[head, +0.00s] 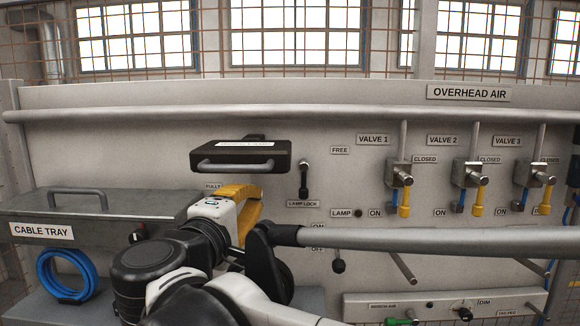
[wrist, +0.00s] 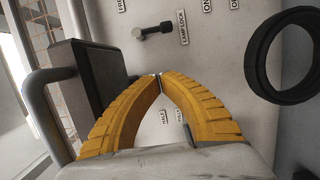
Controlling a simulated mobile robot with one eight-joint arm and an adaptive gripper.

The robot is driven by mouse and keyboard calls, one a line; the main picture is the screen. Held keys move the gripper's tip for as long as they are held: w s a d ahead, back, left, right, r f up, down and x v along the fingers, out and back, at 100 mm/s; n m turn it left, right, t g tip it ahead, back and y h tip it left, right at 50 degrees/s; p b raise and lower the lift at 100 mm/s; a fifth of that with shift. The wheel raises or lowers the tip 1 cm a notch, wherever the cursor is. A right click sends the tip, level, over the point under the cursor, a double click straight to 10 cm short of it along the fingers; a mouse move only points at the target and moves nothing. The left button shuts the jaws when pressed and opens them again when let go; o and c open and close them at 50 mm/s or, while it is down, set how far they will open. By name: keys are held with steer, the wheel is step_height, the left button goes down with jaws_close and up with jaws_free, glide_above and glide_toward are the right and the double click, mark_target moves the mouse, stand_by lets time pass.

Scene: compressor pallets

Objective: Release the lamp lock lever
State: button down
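The lamp lock lever (head: 304,179) hangs straight down on the grey panel, its dark grip just above the LAMP LOCK label (head: 303,203). A FREE label (head: 340,150) is up and to its right. The lever also shows in the wrist view (wrist: 152,31), near the top, beyond my fingertips. My gripper (head: 250,205) is left of and below the lever in the head view, apart from it. In the wrist view its yellow fingers (wrist: 160,77) meet at the tips with nothing seen between them. The dark lamp (head: 240,155) with a grey handle is above my gripper.
The lamp's dark body and handle (wrist: 37,100) are close left of my fingers in the wrist view. A thick dark ring (wrist: 285,55) is at right. A grey horizontal bar (head: 430,238) crosses lower right. The cable tray (head: 140,205) is left; valves (head: 400,175) are right.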

mark_target(304, 183)
steer(key=shift+s, duration=0.15)
steer(key=p+x, duration=0.2)
steer(key=x, duration=0.8)
steer(key=d, duration=0.3)
steer(key=shift+d+p, duration=0.15)
steer(key=shift+p, duration=0.25)
steer(key=shift+s+d+r, duration=0.1)
steer(key=shift+d, duration=0.25)
steer(key=shift+a, duration=0.1)
steer(key=shift+f, duration=0.25)
